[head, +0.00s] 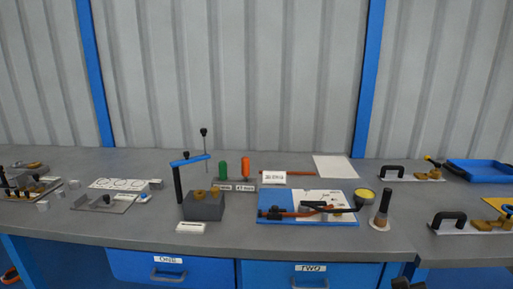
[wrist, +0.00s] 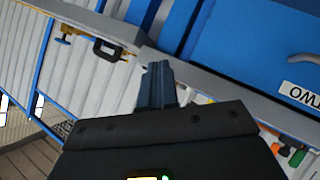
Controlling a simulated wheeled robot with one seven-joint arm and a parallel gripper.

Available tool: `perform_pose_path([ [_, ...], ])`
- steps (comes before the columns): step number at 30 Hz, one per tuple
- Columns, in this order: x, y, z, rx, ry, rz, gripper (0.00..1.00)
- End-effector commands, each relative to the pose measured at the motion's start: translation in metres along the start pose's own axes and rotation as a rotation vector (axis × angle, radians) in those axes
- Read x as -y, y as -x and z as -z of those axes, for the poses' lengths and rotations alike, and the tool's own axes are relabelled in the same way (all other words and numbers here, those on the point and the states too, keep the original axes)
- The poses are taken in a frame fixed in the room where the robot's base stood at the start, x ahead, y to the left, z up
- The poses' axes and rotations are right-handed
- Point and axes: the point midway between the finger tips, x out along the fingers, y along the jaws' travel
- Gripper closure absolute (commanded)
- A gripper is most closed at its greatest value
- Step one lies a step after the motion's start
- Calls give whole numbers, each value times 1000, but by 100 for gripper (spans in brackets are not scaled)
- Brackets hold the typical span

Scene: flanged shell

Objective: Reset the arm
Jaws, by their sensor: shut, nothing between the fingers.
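My gripper (wrist: 158,85) shows in the wrist view with its dark blue-grey fingers together and nothing between them. It is apart from the bench, in front of the grey bench edge and the blue drawer front in that tilted view. In the head view a dark part (head: 407,284), probably of my arm or gripper, just shows at the bottom edge, right of the labelled drawer. The rest of the arm is hidden below the frame.
The grey bench (head: 130,225) holds a grey block (head: 204,207) under a blue-armed post, a blue board (head: 265,213) with red-handled tools, and a dark upright cylinder (head: 382,208). A side bench holds a black-handled fixture (head: 448,219) and blue tray (head: 485,170). Drawers (head: 310,275) are shut.

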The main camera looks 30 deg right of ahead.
Motion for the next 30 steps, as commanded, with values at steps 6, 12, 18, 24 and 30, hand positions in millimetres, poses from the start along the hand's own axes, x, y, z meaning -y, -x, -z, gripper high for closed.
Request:
perform_pose_path([
  [6, 34, 63, -45, -158, 96, 220, 100],
  [12, 54, 138, -80, -280, 119, 428, 100],
  [18, 56, 224, -104, -375, 79, 622, 100],
  [24, 38, 310, -114, -441, -23, 778, 100],
  [30, 12, 372, -108, -477, -143, 863, 100],
])
